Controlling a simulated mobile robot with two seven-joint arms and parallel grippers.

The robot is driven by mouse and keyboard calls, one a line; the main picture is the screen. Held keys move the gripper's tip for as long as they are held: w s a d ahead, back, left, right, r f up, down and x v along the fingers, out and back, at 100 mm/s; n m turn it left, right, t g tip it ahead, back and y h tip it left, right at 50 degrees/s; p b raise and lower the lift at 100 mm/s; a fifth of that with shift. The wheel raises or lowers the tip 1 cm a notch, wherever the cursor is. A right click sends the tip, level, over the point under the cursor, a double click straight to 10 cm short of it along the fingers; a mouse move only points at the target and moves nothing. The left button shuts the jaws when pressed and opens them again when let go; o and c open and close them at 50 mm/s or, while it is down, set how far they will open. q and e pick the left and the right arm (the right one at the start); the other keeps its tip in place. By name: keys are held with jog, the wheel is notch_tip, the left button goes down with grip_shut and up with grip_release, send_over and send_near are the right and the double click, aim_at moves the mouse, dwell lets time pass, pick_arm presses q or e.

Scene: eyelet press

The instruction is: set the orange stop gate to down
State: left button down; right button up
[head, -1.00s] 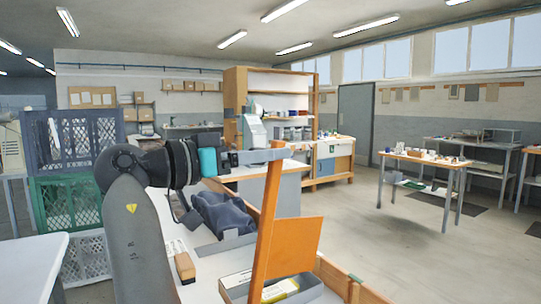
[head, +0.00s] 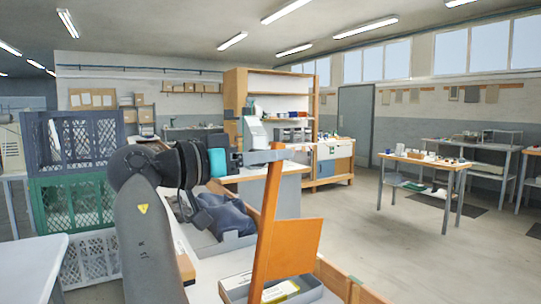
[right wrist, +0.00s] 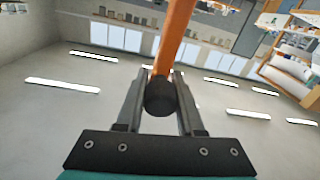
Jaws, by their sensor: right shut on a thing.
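The orange stop gate (head: 290,247) stands raised at the front of the bench in the head view, its long bar leaning slightly right toward the top and its flat panel to the right. My right gripper (head: 277,152) reaches in from the left and is shut at the top of the bar. In the right wrist view, my right gripper (right wrist: 160,85) has its two fingers either side of the dark round end (right wrist: 160,98) of the orange bar (right wrist: 174,35). The gate's lower end is out of frame. My left gripper is not in view.
A grey tray (head: 236,290) with papers lies on the bench beside the gate's lower part. A dark blue cloth bundle (head: 222,214) lies behind it. Stacked crates (head: 75,205) stand at left. Open floor (head: 365,235) lies to the right.

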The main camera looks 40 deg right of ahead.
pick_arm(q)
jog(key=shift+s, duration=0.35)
pick_arm(e)
grip_shut()
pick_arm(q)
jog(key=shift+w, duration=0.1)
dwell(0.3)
